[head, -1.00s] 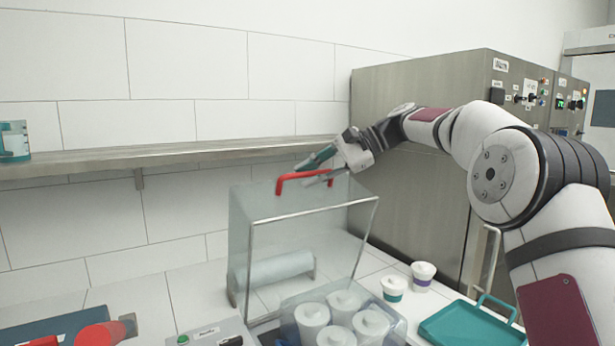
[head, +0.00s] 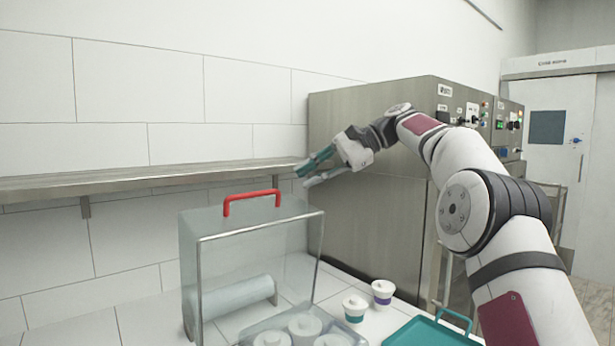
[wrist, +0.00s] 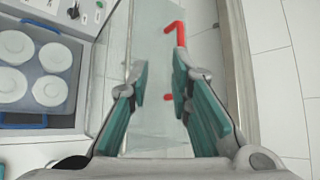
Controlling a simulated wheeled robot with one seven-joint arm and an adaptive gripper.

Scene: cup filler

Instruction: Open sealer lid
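The sealer lid (head: 260,246) is a clear box-like cover with a metal-edged front and a red handle (head: 251,200) on top. The lid stands raised, with its front opening facing me. My gripper (head: 310,174) is open and empty, to the right of the red handle and a little above it, apart from it. In the wrist view the teal fingers (wrist: 157,84) are spread, and the red handle (wrist: 180,34) shows beyond and between them, partly hidden by the right finger.
Two small cups (head: 383,292) and a teal tray (head: 432,333) are to the right. A metal shelf (head: 140,181) runs along the wall; a steel cabinet (head: 365,200) stands behind the arm.

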